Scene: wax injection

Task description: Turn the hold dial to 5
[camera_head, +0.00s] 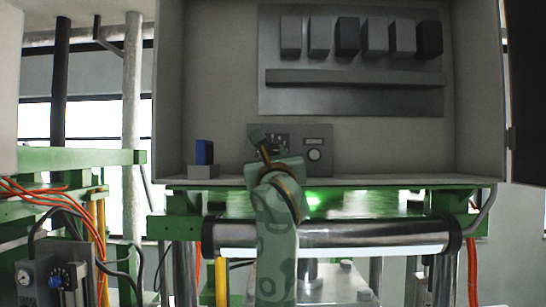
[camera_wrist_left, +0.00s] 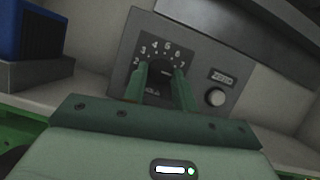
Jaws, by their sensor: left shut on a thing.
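A grey control panel (camera_head: 318,140) stands at the back of the open cabinet's floor. In the left wrist view the panel (camera_wrist_left: 128,38) carries a dial scale with white numbers, 2 to 7 readable, around a dark dial (camera_wrist_left: 160,72). I cannot read a name on it. My left gripper (camera_head: 263,143) is in front of the panel and covers part of the dial in the head view. In the left wrist view the gripper's green fingers (camera_wrist_left: 160,88) are on both sides of the dial, shut on it. The dial's pointer is hidden or too dark to read. My right gripper is out of view.
Right of the dial are a small label plate (camera_wrist_left: 221,77) and a round pale button (camera_wrist_left: 216,97). A blue block (camera_head: 204,151) on a grey base stands left of the panel. Grey and black modules (camera_head: 347,37) are above. A metal roller (camera_head: 335,234) runs below the cabinet.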

